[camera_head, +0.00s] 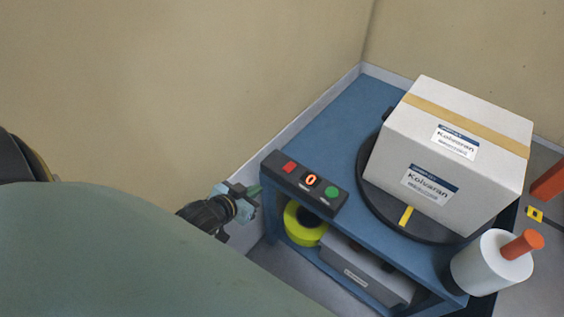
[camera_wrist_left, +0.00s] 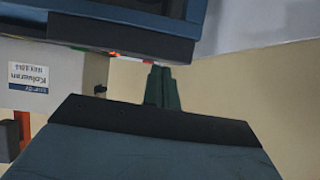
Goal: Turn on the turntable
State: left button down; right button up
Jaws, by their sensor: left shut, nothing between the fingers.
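The turntable (camera_head: 378,204) is a black disc with a yellow mark on the blue table, under a large white carton (camera_head: 440,150). The black control box (camera_head: 318,198) sits at the table's left edge, with a red button (camera_head: 289,167), a display (camera_head: 311,179) reading 0 and a green button (camera_head: 331,191). My left gripper (camera_head: 255,190) is shut and empty, just left of the control box's red-button end; a gap to it is hard to judge. Its closed fingers also show in the left wrist view (camera_wrist_left: 161,88), close to the dark control box (camera_wrist_left: 120,37). My right gripper is out of view.
The blue table (camera_head: 345,125) stands against the wall corner. A yellow tape roll (camera_head: 304,224) and a grey case (camera_head: 365,272) lie on its lower shelf. A white film roll with an orange handle (camera_head: 490,264) is at the right front corner.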

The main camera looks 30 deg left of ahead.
aim_at(283, 177)
pick_arm(q)
notch_tip(283, 177, up, 7)
jog(key=w+d+t, duration=0.1)
jog(key=shift+w+d+r+t+h, duration=0.2)
jog(key=shift+w+t+h, duration=0.1)
jog(key=shift+h, duration=0.1)
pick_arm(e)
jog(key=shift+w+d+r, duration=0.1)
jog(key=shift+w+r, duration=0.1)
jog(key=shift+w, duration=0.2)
pick_arm(q)
jog(key=shift+w, duration=0.1)
